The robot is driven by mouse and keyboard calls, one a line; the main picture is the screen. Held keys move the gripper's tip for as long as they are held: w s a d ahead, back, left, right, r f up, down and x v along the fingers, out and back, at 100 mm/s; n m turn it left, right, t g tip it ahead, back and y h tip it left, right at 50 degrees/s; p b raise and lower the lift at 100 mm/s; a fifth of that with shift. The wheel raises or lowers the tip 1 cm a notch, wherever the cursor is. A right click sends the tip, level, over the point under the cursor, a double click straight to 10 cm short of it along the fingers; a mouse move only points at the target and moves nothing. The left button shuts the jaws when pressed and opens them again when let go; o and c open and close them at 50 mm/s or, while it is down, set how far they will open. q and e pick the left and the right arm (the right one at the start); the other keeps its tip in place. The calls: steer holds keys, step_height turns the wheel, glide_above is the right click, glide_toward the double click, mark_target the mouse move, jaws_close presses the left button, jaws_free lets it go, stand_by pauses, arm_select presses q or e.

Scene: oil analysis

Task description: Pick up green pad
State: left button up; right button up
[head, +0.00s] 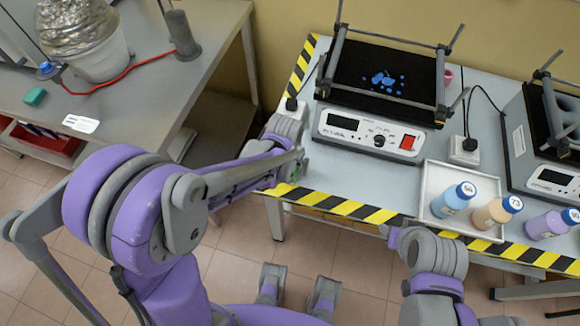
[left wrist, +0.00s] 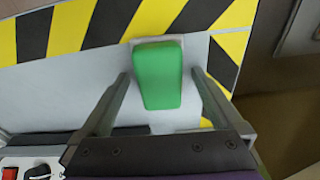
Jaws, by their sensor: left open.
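In the left wrist view, a green pad (left wrist: 158,78) lies at the tabletop's corner, on a small white piece beside the yellow-black tape. My left gripper (left wrist: 159,74) is open, with one finger on each side of the pad and a gap to each. In the head view, my left arm reaches over the left end of the right table and mostly hides this spot. A separate small green block (head: 35,97) lies on the left table in the head view.
On the right table (head: 340,180) stand a hotplate device (head: 370,135), a white tray (head: 432,190) with bottles, a second device (head: 552,180) and a white plug (head: 463,150). The left table (head: 150,70) holds a foil-topped pot (head: 95,60) and a red cable.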

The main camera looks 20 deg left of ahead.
arm_select(q)
steer(key=shift+f, duration=0.1)
steer(key=c, duration=1.3)
steer(key=shift+r, duration=0.2)
step_height(320, 180, up, 10)
steer(key=shift+r+p, duration=0.1)
steer(key=shift+p, duration=0.8)
